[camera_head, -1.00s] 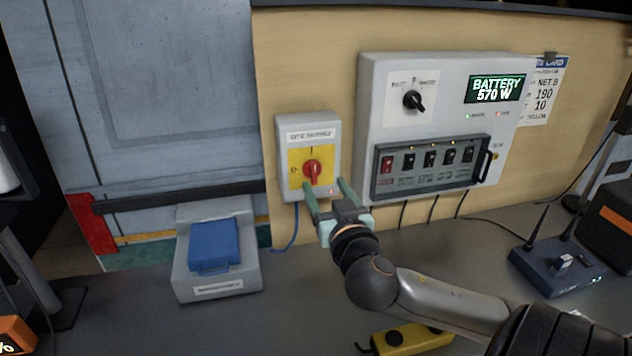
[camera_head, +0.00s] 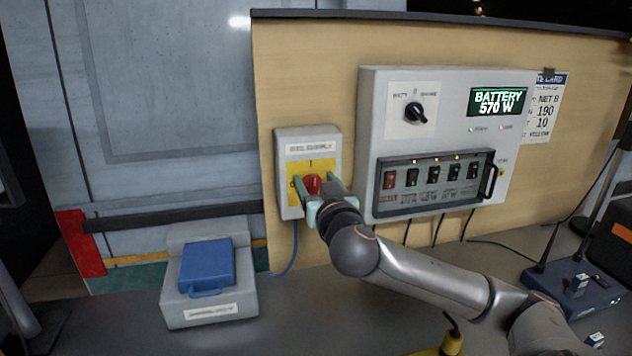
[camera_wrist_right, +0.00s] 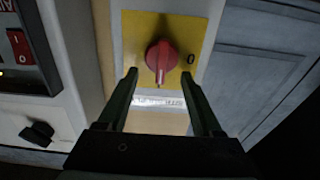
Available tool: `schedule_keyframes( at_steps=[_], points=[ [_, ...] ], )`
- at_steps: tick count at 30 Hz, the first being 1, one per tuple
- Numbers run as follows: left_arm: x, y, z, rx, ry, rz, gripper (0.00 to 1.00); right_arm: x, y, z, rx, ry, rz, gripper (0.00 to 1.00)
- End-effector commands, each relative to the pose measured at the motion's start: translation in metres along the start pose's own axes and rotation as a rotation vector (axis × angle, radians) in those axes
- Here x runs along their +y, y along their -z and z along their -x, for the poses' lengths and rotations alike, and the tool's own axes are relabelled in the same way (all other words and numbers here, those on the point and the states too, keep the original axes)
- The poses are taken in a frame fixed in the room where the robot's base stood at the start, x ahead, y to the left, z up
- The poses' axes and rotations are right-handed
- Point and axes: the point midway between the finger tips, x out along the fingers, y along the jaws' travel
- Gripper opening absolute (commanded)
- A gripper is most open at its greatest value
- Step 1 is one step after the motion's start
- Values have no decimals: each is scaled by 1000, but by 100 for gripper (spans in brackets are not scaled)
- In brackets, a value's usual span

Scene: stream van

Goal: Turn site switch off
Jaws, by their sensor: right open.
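The site switch is a red rotary knob (camera_head: 312,183) on a yellow plate, on a grey box (camera_head: 288,143) labelled as the supply. A 0 mark is at the plate's left and an I mark at its top. In the right wrist view the knob (camera_wrist_right: 161,60) has its grip upright, with the 0 mark beside it on the right. My right gripper (camera_head: 316,188) is open in front of the knob. In the wrist view its fingers (camera_wrist_right: 162,82) stand either side of the knob's lower part, with gaps showing. My left gripper is not in view.
A larger grey panel (camera_head: 440,98) with a black selector, display and row of switches is close on the right. A grey case with a blue lid (camera_head: 206,264) stands on the counter below left. A radio unit (camera_head: 572,288) is at the right.

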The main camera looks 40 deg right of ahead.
Motion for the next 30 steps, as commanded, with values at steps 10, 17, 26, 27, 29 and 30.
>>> schedule_keyframes(
  at_steps=[10, 17, 26, 27, 29, 30],
  points=[
    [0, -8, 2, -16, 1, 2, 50, 0, 0, -1, 1, 0, 0, 58],
    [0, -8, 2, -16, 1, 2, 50, 0, 0, -1, 1, 0, 0, 32],
    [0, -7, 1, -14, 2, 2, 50, 0, -1, -1, -1, 0, 0, 0],
    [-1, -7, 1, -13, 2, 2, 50, 0, -1, -1, -2, 0, 0, 0],
    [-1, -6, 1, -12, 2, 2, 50, 0, -1, -1, -2, 0, 0, 0],
    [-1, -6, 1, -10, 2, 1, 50, 0, -2, -1, -3, 0, 0, 0]
  ],
)
